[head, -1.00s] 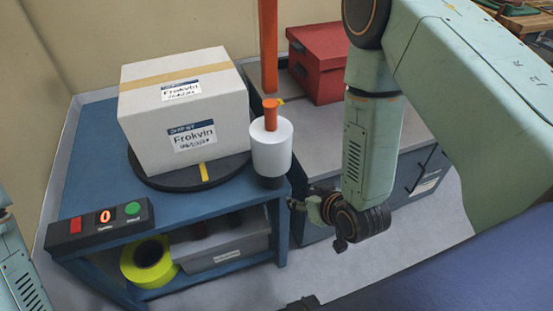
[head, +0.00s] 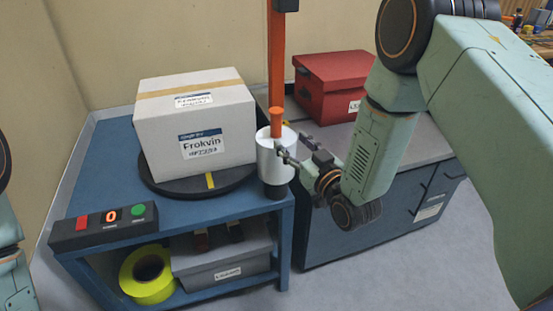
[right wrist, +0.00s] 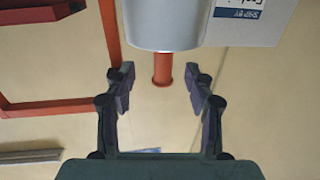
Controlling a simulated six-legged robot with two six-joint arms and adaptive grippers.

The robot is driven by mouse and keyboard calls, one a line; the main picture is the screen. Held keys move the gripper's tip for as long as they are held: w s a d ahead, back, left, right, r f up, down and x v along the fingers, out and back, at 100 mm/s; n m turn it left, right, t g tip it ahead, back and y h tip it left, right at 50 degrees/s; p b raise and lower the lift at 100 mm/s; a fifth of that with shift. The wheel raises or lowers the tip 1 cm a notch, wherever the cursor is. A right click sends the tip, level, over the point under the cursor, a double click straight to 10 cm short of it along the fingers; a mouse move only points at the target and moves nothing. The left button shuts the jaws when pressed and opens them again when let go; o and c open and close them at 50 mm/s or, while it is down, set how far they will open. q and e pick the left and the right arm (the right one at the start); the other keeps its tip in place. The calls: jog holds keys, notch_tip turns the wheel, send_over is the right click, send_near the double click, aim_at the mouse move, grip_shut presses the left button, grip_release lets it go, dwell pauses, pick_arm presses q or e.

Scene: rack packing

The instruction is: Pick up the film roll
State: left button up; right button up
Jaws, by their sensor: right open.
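The film roll (head: 272,162) is a white cylinder with an orange handle on top. It stands upright on a dark base at the right corner of the blue table, beside the turntable. My right gripper (head: 288,150) is open at the roll's right side, close to its upper part. In the right wrist view the roll (right wrist: 162,22) looks upside down, and its orange handle (right wrist: 162,70) shows between the open fingertips (right wrist: 158,80). Whether the fingers touch it I cannot tell. My left gripper is out of view; only part of the left arm shows.
A white box (head: 195,125) sits on the black turntable (head: 228,182). An orange post (head: 276,60) rises behind the roll. A control panel (head: 103,226) is at the table's front left. A yellow tape roll (head: 147,277) and grey bin (head: 225,268) are below. A red box (head: 335,85) stands behind.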

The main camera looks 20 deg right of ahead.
aim_at(279, 133)
jog(key=shift+w+d+f, duration=0.1)
jog(key=shift+w, duration=0.35)
jog(key=w, duration=0.2)
jog(key=w+a+b, duration=0.1)
jog(key=w, duration=0.1)
jog(key=w+a+b, duration=0.1)
jog(key=w, duration=0.1)
jog(key=shift+f, duration=0.15)
jog(key=shift+w+a, duration=0.1)
jog(key=shift+w, duration=0.45)
jog(key=shift+s, duration=0.1)
jog(key=shift+c, duration=0.6)
jog(key=c, duration=0.4)
grip_shut()
